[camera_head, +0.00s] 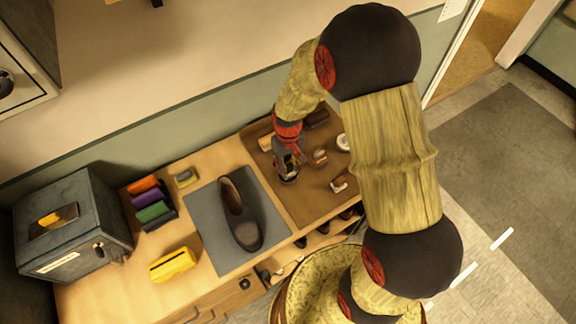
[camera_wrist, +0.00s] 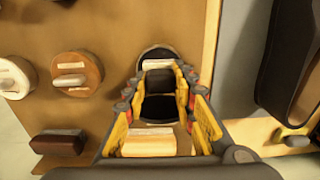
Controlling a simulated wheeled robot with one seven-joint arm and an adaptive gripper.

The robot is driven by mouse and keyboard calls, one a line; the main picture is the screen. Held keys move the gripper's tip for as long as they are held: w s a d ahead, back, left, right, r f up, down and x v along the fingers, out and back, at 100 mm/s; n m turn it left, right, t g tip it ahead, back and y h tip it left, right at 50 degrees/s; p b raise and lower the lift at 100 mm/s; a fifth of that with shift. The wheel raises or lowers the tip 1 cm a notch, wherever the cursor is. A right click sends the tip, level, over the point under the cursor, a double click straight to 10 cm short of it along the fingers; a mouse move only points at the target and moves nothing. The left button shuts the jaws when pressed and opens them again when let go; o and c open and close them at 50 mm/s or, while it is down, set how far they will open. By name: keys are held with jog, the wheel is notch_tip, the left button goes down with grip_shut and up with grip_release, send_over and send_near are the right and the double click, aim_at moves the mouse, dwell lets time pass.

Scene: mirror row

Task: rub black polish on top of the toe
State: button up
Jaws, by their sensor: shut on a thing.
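The dark shoe (camera_head: 240,212) lies on a grey mat (camera_head: 207,232), its toe towards the front; part of it shows at the upper right of the wrist view (camera_wrist: 290,55). My gripper (camera_head: 287,165) is over the brown board, right of the mat. In the wrist view its yellow fingers (camera_wrist: 165,95) are shut on a small dark applicator (camera_wrist: 158,80). A round tin with a dark rim (camera_wrist: 157,52) is just beyond or under the fingertips. I cannot tell whether the applicator touches it. The fingers hide most of both.
The brown board (camera_head: 310,205) holds other tins and brushes, including a wooden round one (camera_wrist: 78,72) and a brown brush (camera_wrist: 58,143). Coloured blocks (camera_head: 150,205), a yellow box (camera_head: 173,264) and a grey metal box (camera_head: 72,225) stand left of the mat.

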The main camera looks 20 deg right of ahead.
aim_at(288, 166)
jog(key=shift+r+p, duration=2.3)
jog(key=shift+r, duration=1.15)
